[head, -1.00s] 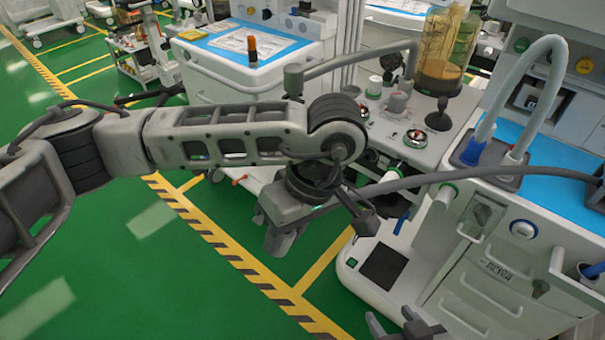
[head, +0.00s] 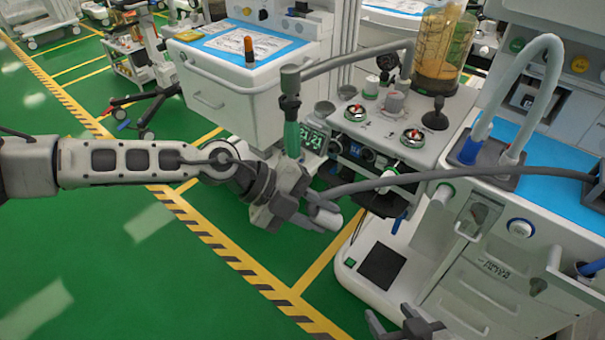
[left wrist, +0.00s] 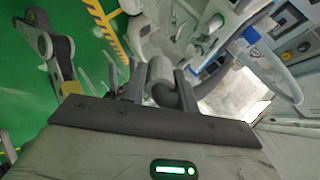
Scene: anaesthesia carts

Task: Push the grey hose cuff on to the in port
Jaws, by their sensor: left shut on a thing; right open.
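My left gripper (head: 305,215) is shut on the light grey hose cuff (head: 326,214) and holds it in the air, left of the machine's front. The grey hose (head: 440,178) runs from the cuff to the right, across the machine. In the left wrist view the cuff (left wrist: 162,70) sits between the two fingers (left wrist: 160,85). The cuff is apart from both. My right gripper (head: 405,326) is open and empty at the bottom edge.
A pale arched hose (head: 545,75) with a blue end stands above the blue worktop. A green cylinder (head: 292,137) hangs from a grey arm behind my left gripper. A white drawer cart (head: 225,90) stands at the back left. The green floor in front is clear.

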